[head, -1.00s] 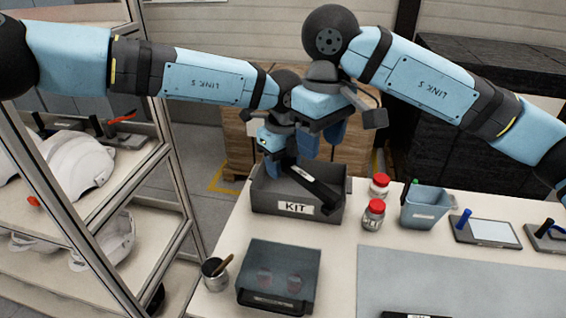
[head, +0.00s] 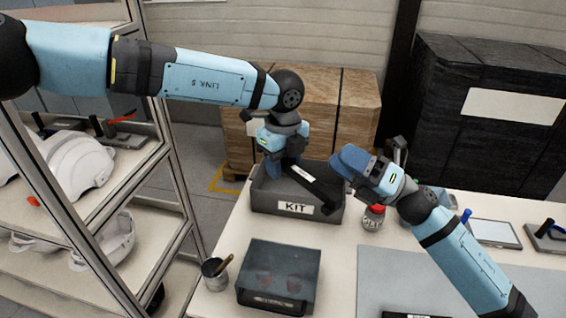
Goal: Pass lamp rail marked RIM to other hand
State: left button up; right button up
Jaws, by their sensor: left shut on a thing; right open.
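The lamp rail (head: 317,187) is a dark bar with a small white label, too small to read. My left gripper (head: 274,165) is shut on the rail near its far-left end. The rail slants down to the right over the grey bin marked KIT (head: 262,204). My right gripper (head: 345,162) is open and empty, its blue fingers pointing left. It is to the right of the rail, near the rail's free end, and looks apart from it. The rail's gripped end is partly hidden by the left fingers.
A red-lidded jar (head: 373,218) stands under my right arm. A dark lidded box (head: 278,276) and a brush cup (head: 215,274) are at the front left. A grey mat (head: 385,270) lies at right. A shelf of white helmet shells (head: 85,163) stands left.

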jog(key=s+d+f+m+t+h, duration=0.1)
jog(key=d+f+m+t+h, duration=0.45)
jog(key=f+m, duration=0.4)
jog(key=s+d+f+m+t+h, duration=0.1)
jog(key=d+f+m+t+h, duration=0.5)
jog(key=m, duration=0.7)
jog(key=s+a+f+m+g+h, duration=0.2)
jog(key=s+f+m, duration=0.4)
jog(key=s+f, duration=0.4)
jog(key=s+a+f+m+g+h, duration=0.2)
jog(key=s+f+m+g+h, duration=0.2)
jog(key=s+f, duration=0.7)
notch_tip(320, 180, down, 4)
jog(key=m+g, duration=0.2)
jog(key=m, duration=0.1)
jog(key=shift+a+g+h, duration=0.35)
jog(key=shift+s+r, duration=0.1)
